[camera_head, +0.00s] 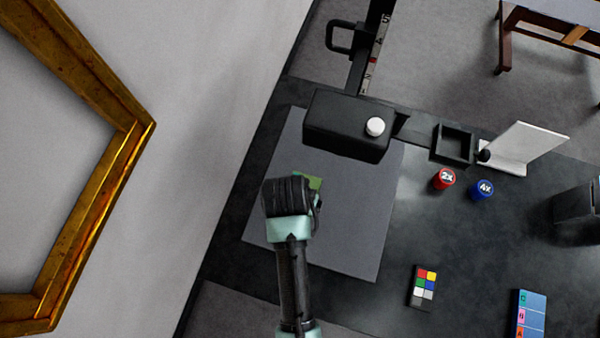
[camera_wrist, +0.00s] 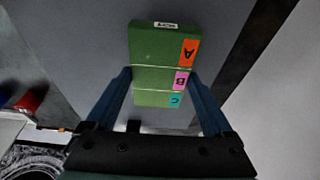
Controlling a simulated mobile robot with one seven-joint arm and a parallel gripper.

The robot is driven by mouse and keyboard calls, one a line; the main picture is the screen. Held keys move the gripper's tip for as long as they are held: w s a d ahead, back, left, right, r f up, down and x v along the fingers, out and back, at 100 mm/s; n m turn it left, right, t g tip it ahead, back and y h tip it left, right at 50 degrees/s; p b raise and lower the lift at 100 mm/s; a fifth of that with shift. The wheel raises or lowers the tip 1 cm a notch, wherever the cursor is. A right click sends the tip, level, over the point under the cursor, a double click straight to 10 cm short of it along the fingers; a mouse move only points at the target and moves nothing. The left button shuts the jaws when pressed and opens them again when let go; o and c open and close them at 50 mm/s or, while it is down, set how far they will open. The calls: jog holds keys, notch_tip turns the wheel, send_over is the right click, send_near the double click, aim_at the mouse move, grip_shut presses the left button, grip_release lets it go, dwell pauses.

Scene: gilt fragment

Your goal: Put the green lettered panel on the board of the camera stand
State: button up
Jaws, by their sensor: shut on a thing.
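The green lettered panel (camera_wrist: 153,45) has orange A, pink B and teal C labels. My gripper (camera_wrist: 160,82) is shut on it, with a blue finger on each side. In the head view only a small green part of the panel (camera_head: 314,182) shows beside my dark wrist, which hides the rest and the fingertips. The panel is over the grey board (camera_head: 355,235) of the camera stand, in its middle left part. I cannot tell whether it touches the board. The stand's black camera box (camera_head: 345,125), with a white knob, hangs over the board's far part.
A scaled column (camera_head: 372,55) rises behind the camera box. To the right are a red 2x pot (camera_head: 444,179), a blue 4x pot (camera_head: 483,190), a black tray (camera_head: 453,145), a colour chart (camera_head: 423,287) and a blue lettered panel (camera_head: 531,312). A gilt frame (camera_head: 100,180) is at left.

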jog(key=shift+f, duration=1.75)
jog(key=shift+f, duration=0.1)
jog(key=o, duration=1.3)
jog(key=v, duration=1.2)
